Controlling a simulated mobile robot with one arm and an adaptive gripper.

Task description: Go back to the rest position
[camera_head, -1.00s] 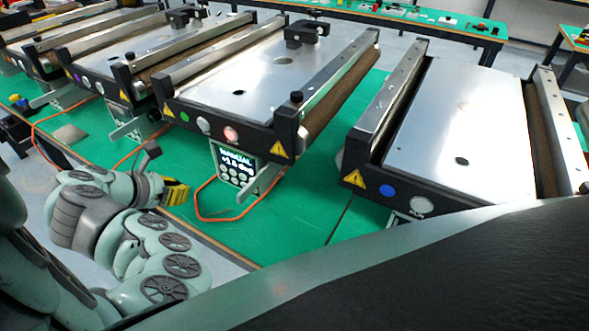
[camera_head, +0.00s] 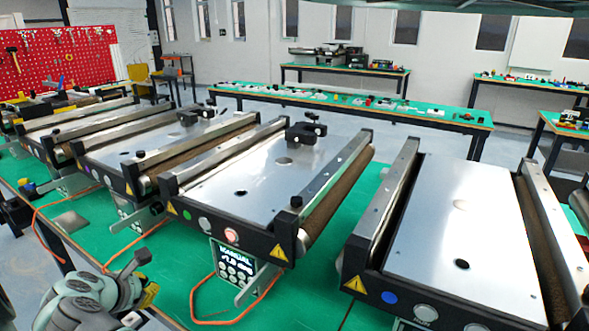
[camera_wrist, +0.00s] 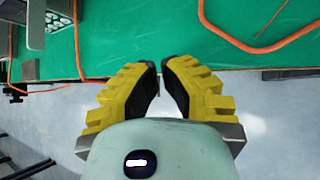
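My gripper (camera_wrist: 161,80) shows in the wrist view with two yellow, dark-padded fingers. Its fingertips are apart with a narrow gap between them, and nothing is held. It hangs by the edge of the green table (camera_wrist: 150,45), with the floor below. In the head view my gripper (camera_head: 147,292) is at the lower left, in front of the table edge and below the conveyors, partly hidden by my wrist. The nearest conveyor (camera_head: 255,185) has a control panel (camera_head: 236,265) reading MANUAL. My gripper touches neither.
More mini conveyors stand left, and another conveyor (camera_head: 455,215) stands right. An orange cable (camera_head: 200,300) loops on the table near my gripper. Worktables (camera_head: 350,105) with small parts and a red tool wall (camera_head: 65,55) are behind. Grey floor lies in front of the table edge.

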